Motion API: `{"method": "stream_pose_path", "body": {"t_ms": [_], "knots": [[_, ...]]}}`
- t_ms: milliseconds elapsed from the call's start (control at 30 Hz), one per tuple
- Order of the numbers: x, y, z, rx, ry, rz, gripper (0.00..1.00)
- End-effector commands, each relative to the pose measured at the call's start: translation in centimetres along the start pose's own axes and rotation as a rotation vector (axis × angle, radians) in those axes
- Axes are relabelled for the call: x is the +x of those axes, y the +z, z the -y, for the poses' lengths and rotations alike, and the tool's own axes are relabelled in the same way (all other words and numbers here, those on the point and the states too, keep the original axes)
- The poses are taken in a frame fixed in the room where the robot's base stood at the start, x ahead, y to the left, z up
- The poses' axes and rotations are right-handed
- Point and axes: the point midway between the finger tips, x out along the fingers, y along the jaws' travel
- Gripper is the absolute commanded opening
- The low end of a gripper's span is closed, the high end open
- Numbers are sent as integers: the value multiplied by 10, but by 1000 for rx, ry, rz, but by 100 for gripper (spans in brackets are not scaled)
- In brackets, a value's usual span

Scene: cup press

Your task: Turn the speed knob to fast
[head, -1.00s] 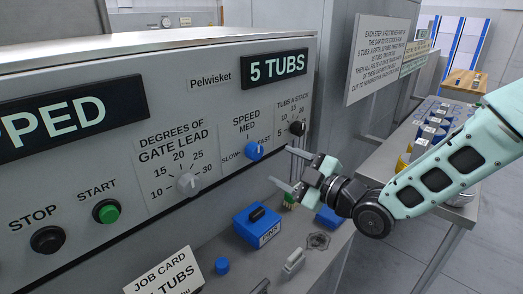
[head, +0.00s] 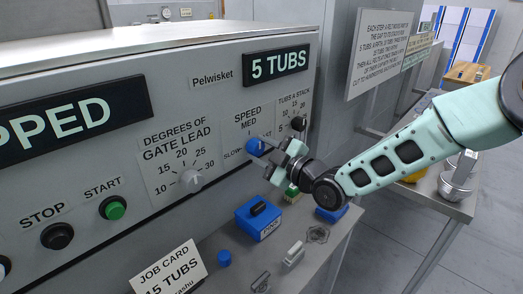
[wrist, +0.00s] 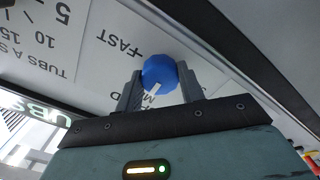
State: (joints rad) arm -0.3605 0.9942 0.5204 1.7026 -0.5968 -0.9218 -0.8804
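The blue speed knob (head: 255,146) is on the grey panel, under the SPEED label, with SLOW, MED and FAST marked around it. In the wrist view the panel lettering is upside down, and the knob (wrist: 160,72) shows between the fingers with its white pointer line toward MED. My gripper (head: 268,157) is at the knob from the right and looks open, with a finger on either side. In the wrist view my gripper (wrist: 160,85) has its fingers close beside the knob; firm contact cannot be told.
The black tubs-a-stack knob (head: 298,123) is just above and right of my gripper. The gate lead knob (head: 190,178) is to the left, with the green start button (head: 113,208) farther left. A blue box (head: 258,219) stands on the ledge below.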

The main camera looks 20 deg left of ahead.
Motion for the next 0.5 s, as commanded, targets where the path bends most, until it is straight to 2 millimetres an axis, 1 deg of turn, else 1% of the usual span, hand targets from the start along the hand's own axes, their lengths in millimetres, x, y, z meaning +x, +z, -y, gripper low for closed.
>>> {"method": "stream_pose_path", "body": {"t_ms": [267,500], "knots": [[0,0,1,9,-1,0,16],[-1,2,2,88,-1,1,16]]}}
